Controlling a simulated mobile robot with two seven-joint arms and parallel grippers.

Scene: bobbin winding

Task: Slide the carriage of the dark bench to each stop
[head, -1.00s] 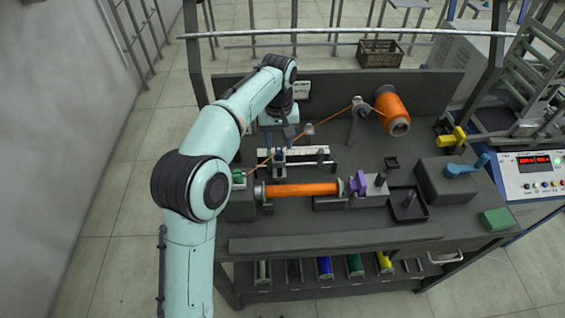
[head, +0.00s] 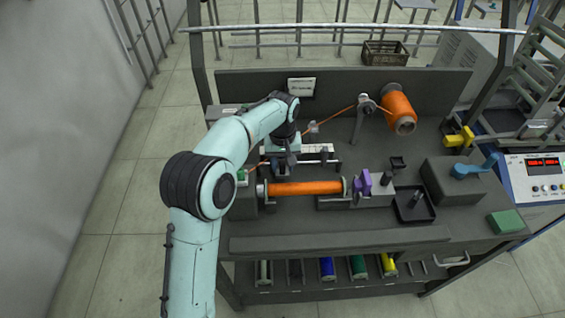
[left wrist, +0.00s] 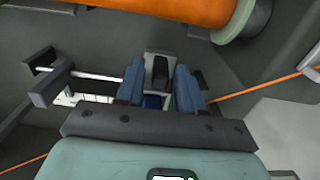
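The dark bench (head: 330,232) carries a slide rail with a white scale strip (head: 318,149). A small upright stop (head: 324,155) stands on the rail to the right of my left gripper (head: 284,168). That gripper reaches down over the carriage and hides most of it in the head view. In the left wrist view the carriage (left wrist: 160,72) is a dark block between the two blue-grey fingers (left wrist: 160,88). The fingers stand apart on either side of it; whether they press on it I cannot tell. The stop also shows at left in the wrist view (left wrist: 46,92). My right gripper is not in view.
An orange bobbin (head: 305,188) lies in front of the rail, beside a purple part (head: 363,182). An orange thread runs to an orange spool (head: 398,107) at the back right. A dark square tray (head: 430,212) and a grey box (head: 452,180) stand at right.

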